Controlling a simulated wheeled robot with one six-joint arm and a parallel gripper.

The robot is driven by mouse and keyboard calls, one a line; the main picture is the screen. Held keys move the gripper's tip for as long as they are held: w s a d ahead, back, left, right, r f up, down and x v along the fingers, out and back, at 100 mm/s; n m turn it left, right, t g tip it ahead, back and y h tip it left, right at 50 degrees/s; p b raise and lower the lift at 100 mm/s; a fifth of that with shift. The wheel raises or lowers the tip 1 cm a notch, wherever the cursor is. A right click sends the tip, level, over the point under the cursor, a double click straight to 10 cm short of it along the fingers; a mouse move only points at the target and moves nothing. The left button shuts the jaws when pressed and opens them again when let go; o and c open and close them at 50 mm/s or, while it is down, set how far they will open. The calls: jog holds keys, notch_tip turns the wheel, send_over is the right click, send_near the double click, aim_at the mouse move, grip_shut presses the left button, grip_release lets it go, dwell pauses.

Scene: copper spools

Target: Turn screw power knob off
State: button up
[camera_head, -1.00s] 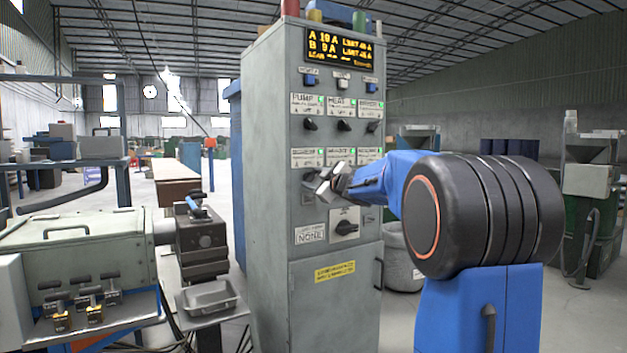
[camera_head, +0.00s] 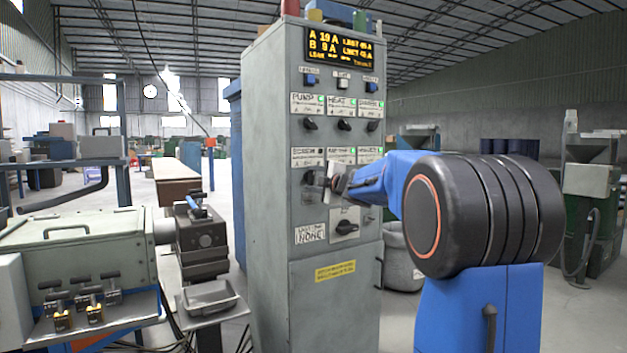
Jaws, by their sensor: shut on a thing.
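The grey control cabinet (camera_head: 262,200) stands in the middle of the head view. The screw power knob (camera_head: 309,178) is the left one in its second row of knobs, under the label reading SCREW (camera_head: 304,157). The small lamp (camera_head: 320,152) on that label is dark. My gripper (camera_head: 317,179) is at this knob, coming from the right, and is shut on it. The jaws partly hide the knob, so its exact angle is hard to tell. My gripper and wrist also cover the knobs to the right in that row.
The pump knob (camera_head: 310,124), heat knob (camera_head: 344,125) and a third knob (camera_head: 373,126) sit above, with green lamps lit. A lower knob (camera_head: 346,227) is just below my gripper. A display (camera_head: 340,46) tops the panel. A machine (camera_head: 75,250) stands at left.

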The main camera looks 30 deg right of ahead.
jog(key=shift+f+n, duration=0.1)
jog(key=shift+n, duration=0.5)
jog(key=o, duration=1)
jog(key=shift+o, duration=0.2)
jog(key=shift+s, duration=0.1)
jog(key=shift+s, duration=0.25)
jog(key=s, duration=1.6)
jog(key=shift+s+d, duration=0.25)
jog(key=shift+s, duration=0.1)
